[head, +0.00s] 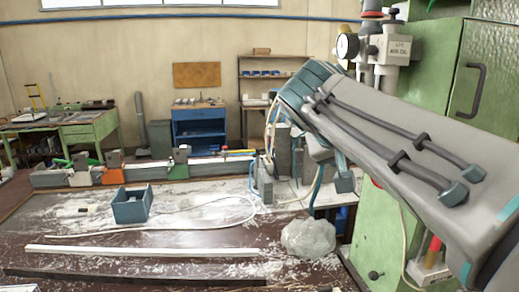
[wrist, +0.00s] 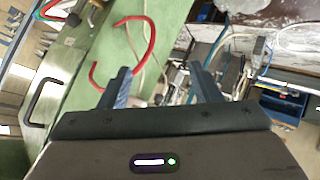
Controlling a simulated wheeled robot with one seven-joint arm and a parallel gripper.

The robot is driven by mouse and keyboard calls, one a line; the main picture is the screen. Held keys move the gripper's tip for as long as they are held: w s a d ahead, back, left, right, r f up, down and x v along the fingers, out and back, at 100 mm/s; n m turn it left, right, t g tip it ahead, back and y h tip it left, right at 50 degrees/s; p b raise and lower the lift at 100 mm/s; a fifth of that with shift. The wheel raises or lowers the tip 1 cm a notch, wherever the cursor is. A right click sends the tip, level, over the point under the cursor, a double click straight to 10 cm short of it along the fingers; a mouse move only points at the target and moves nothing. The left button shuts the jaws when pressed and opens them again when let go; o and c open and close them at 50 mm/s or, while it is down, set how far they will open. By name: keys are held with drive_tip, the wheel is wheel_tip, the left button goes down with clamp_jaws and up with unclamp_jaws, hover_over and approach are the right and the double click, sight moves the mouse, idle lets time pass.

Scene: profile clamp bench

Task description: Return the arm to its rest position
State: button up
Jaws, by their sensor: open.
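My gripper (wrist: 160,78) is open in the wrist view, with its two dark fingers well apart and nothing between them. Behind the fingers are a green surface, a red hose and grey fittings. In the head view my arm reaches in from the right, over the right end of the bench, and bends downward at its far end. My gripper is hard to make out there among the grey fittings.
A white profile (head: 140,251) lies along the front of the dusty bench (head: 60,215). A blue bin (head: 132,207) stands behind it. Orange (head: 113,160) and green (head: 178,166) clamps line the back rail. A crumpled clear bag (head: 308,238) lies near the green cabinet (head: 375,235) at right.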

drive_tip(key=s+a+f+g+y, duration=0.1)
drive_tip(key=s+f+y, duration=0.1)
drive_tip(key=s+f, duration=0.3)
drive_tip(key=s+f+n+g+y, duration=0.1)
drive_tip(key=s+f, duration=0.4)
drive_tip(key=f, duration=0.8)
drive_tip(key=s+a+f+g+y, duration=0.1)
drive_tip(key=s+f+y, duration=0.3)
drive_tip(key=f, duration=0.5)
drive_tip(key=shift+s+a+g, duration=0.3)
drive_tip(key=shift+s+g, duration=0.2)
drive_tip(key=shift+s, duration=0.2)
drive_tip(key=shift+d, duration=0.1)
